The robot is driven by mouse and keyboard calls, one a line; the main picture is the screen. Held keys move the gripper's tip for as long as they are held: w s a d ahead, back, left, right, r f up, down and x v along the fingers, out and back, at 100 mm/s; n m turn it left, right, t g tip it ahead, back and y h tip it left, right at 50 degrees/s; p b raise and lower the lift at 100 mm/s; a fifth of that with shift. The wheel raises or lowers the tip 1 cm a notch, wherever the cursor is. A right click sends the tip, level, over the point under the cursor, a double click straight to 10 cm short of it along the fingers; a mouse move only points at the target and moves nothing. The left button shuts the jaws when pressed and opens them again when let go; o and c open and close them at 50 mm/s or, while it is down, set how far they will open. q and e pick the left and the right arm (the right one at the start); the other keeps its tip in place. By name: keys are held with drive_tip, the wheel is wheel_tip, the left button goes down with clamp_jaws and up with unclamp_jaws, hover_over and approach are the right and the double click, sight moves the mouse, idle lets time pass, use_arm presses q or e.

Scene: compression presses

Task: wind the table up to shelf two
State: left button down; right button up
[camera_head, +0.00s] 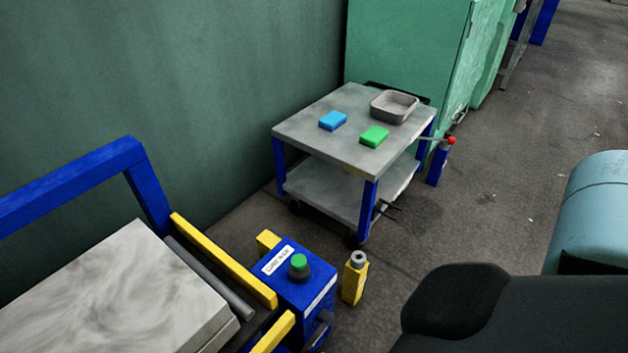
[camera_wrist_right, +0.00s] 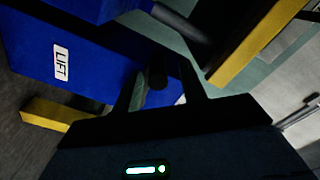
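The table with a grey marbled top (camera_head: 110,290) is at the lower left of the head view, between yellow rails and a blue frame. A blue box (camera_head: 300,283) with a green button (camera_head: 299,264) stands at its end. A dark knob (camera_head: 325,317) shows low on the box's right side. In the right wrist view, a blue housing (camera_wrist_right: 95,60) carries a label reading LIFT (camera_wrist_right: 61,64). My right gripper (camera_wrist_right: 160,82) has its fingers apart, with a dark round handle (camera_wrist_right: 157,74) between them in the picture. Contact cannot be told. My left gripper is in neither view.
A grey cart (camera_head: 345,135) with blue legs holds a blue block (camera_head: 333,120), a green block (camera_head: 374,136) and a grey tray (camera_head: 394,106). A yellow post (camera_head: 355,280) stands right of the blue box. A green cabinet (camera_head: 405,50) is behind.

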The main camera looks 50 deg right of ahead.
drive_tip(key=shift+s+d+f, duration=0.1)
drive_tip(key=shift+s, duration=2.05)
